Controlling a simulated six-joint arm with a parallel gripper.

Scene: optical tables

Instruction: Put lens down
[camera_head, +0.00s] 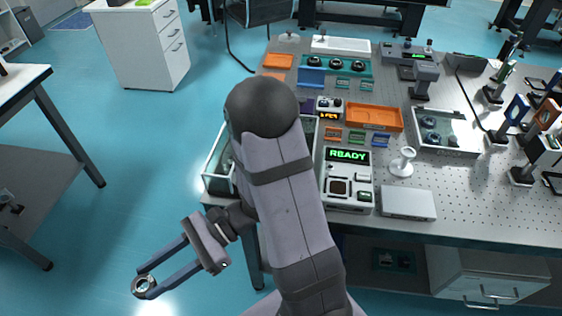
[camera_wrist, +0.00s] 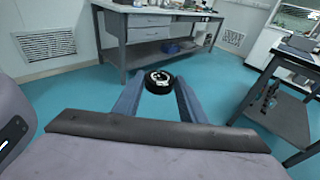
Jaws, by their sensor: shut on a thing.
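The lens (camera_head: 145,286) is a small round piece with a dark ring and a pale centre. My gripper (camera_head: 146,284) is shut on it, with the lens between the two blue-grey fingertips. In the head view the gripper hangs out over the blue floor, left of the optical table (camera_head: 470,200) and clear of its edge. In the wrist view the lens (camera_wrist: 158,81) sits between the fingertips (camera_wrist: 158,82) with floor behind it.
The optical table carries a device reading READY (camera_head: 348,178), an orange tray (camera_head: 375,117), a white stand (camera_head: 402,162) and a grey flat box (camera_head: 408,203). My arm covers part of its left side. A grey side table (camera_head: 40,165) stands at the left. Open floor lies between.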

